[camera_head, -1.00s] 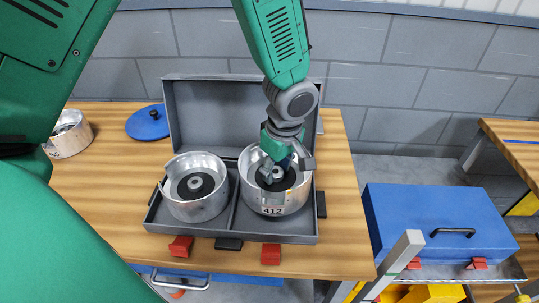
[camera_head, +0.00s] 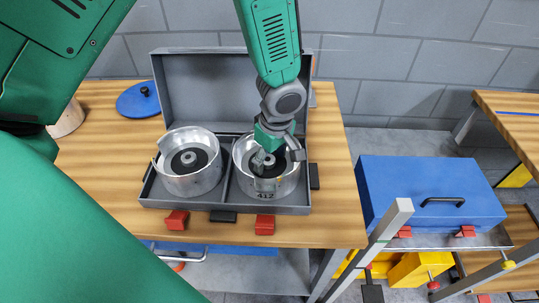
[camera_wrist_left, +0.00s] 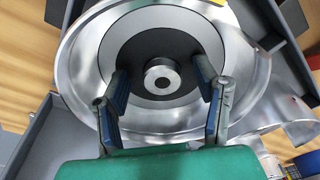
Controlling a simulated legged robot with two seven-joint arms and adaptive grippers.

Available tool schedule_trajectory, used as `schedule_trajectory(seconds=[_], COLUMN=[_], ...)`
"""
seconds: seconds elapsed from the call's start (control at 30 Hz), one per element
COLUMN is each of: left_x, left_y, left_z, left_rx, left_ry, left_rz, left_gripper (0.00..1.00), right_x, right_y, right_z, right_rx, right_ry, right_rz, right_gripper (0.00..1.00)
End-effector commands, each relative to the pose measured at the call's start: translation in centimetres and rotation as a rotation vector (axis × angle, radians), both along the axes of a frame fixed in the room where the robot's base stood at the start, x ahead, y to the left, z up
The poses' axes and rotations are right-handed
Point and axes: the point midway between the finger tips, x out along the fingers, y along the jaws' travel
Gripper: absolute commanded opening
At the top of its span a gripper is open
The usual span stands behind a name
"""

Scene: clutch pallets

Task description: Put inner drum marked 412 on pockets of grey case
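Drum 412 (camera_head: 267,187), a silver cup with a black centre and grey hub, sits in the right pocket of the open grey case (camera_head: 205,88). Its label faces front; its lower part is hidden by the case wall. My left gripper (camera_head: 270,157) reaches down inside the drum from above. In the left wrist view its fingers (camera_wrist_left: 161,76) are apart on either side of the hub, with gaps to it, so it is open. The drum (camera_wrist_left: 85,60) shows around them. A similar silver drum (camera_head: 188,187) sits in the left pocket. My right gripper is not in view.
The case's raised lid stands behind the drums. A closed blue case (camera_head: 430,195) stands at right on a lower support.

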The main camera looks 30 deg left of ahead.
Motion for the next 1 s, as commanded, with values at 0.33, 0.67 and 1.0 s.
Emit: schedule_trajectory(seconds=[0.33,0.67,1.0], left_x=[0.1,0.0,-0.1], left_y=[0.3,-0.7,-1.2], left_z=[0.7,7.3,11.6], left_rx=[-0.003,-0.001,-0.001], left_ry=[-0.002,-0.006,0.000], left_rz=[0.003,0.001,0.001], left_gripper=[0.55,0.55,0.55], right_x=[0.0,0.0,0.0], right_y=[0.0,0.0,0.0], right_z=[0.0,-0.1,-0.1], right_rx=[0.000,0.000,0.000], right_ry=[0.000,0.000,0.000], right_rz=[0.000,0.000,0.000], right_gripper=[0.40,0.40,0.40])
